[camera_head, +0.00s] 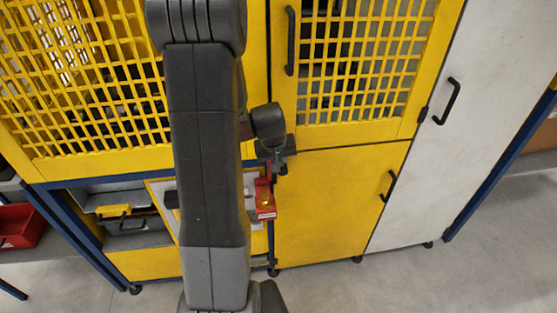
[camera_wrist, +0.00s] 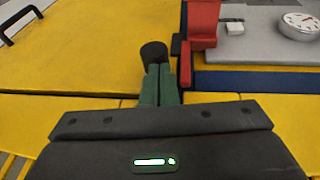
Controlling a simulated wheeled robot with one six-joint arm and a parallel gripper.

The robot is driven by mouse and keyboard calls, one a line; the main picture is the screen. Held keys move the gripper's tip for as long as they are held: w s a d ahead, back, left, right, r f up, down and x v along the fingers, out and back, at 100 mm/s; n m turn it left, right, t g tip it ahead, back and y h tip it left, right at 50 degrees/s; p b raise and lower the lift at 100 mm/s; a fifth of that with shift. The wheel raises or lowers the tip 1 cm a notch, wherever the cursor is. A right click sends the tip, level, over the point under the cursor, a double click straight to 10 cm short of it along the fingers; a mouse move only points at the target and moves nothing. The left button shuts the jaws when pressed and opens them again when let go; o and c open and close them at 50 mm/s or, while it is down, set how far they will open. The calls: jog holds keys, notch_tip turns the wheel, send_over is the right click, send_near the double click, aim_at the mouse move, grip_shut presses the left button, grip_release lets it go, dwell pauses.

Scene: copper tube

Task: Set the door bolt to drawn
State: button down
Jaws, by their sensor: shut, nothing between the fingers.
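My gripper (camera_wrist: 158,76) shows in the wrist view as two green fingers pressed together, with nothing held between them. A black round knob (camera_wrist: 153,52), which looks like the door bolt's knob, is right at the fingertips. I cannot tell whether they touch, and the bolt's position is not clear. A red bracket (camera_wrist: 202,22) with a dark edge stands just right of the knob. In the head view my gripper (camera_head: 279,160) is at the seam of the yellow doors, above the red bracket (camera_head: 265,200). My arm hides part of the panel there.
A yellow lower door (camera_head: 330,205) with a black handle (camera_head: 388,186) lies to the right. Above is a yellow mesh door (camera_head: 350,133) with its own handle (camera_head: 291,40). A white door (camera_head: 410,180) stands farther right. A round gauge (camera_wrist: 298,26) is right of the bracket.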

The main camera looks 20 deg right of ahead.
dwell(0.3)
notch_tip(320, 180, down, 5)
jog(key=b, duration=0.6)
jog(key=shift+f, duration=0.15)
jog(key=shift+r, duration=0.2)
jog(key=shift+a+r+p, duration=0.1)
jog(key=shift+r+p, duration=0.2)
jog(key=shift+r, duration=0.05)
jog(key=w+v, duration=0.1)
jog(key=v, duration=1.2)
jog(key=shift+a+p, duration=0.4)
jog(key=shift+p, duration=0.05)
jog(key=shift+f, duration=0.1)
